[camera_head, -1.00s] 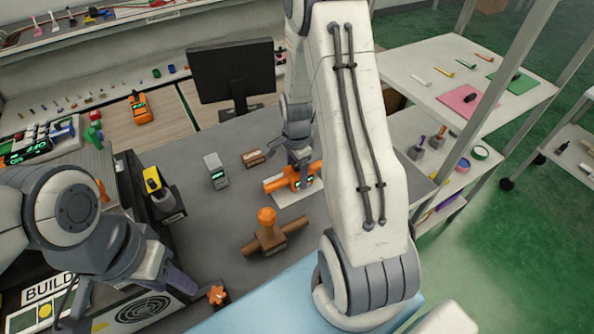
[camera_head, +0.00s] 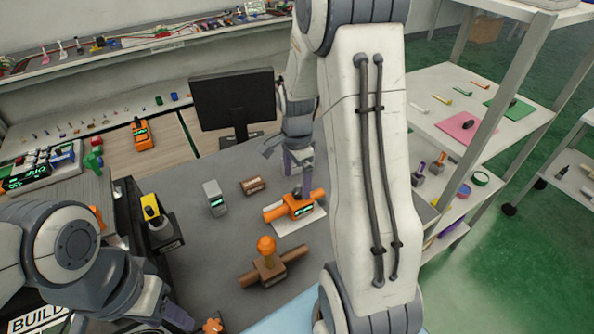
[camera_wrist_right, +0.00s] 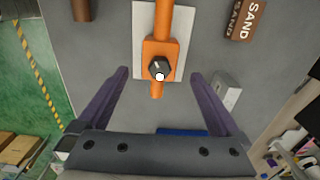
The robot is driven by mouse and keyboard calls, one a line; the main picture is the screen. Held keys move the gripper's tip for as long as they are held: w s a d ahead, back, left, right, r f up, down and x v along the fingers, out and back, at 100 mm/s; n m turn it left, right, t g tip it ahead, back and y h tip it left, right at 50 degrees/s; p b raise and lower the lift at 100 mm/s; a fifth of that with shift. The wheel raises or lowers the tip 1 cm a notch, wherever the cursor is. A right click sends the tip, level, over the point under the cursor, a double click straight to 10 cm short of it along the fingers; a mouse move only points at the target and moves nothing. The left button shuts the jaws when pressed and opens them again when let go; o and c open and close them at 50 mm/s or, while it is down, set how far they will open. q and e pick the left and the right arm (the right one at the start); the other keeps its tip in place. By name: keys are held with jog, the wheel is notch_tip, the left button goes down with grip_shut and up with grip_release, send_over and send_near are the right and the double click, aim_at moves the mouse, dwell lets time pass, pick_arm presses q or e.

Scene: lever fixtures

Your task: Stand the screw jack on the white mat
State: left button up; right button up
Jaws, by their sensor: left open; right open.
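The orange screw jack (camera_head: 297,207), a boxy body with a round bar through it and a small green display, rests on the white mat (camera_head: 296,225). In the right wrist view the screw jack (camera_wrist_right: 160,50) shows a dark hex knob on its body, and the mat (camera_wrist_right: 143,18) lies under it. The bar runs past the mat's edge. My right gripper (camera_head: 297,170) is open and above the screw jack, apart from it; its purple fingers (camera_wrist_right: 158,76) stand either side, empty. My left gripper (camera_head: 180,316) is open at the lower left, partly cut off.
A brown and orange fixture with a round knob (camera_head: 267,262) stands in front of the mat. A grey box with a display (camera_head: 215,198) and a brown sand block (camera_head: 252,185) stand left of it. A monitor (camera_head: 233,98) stands behind. Grey table is clear between them.

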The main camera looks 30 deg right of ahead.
jog(key=shift+r, duration=1.85)
jog(key=s+a+r+n, duration=0.3)
jog(key=s+a+n, duration=0.3)
jog(key=a+n, duration=0.4)
jog(key=s+a+r+n, duration=0.2)
jog(key=s+a+n, duration=0.5)
jog(key=a, duration=0.5)
jog(key=s+a+n+y, duration=0.1)
jog(key=s+a+n, duration=0.2)
jog(key=s+n, duration=0.4)
jog(key=shift+a+r+n, duration=0.35)
jog(key=shift+n, duration=0.65)
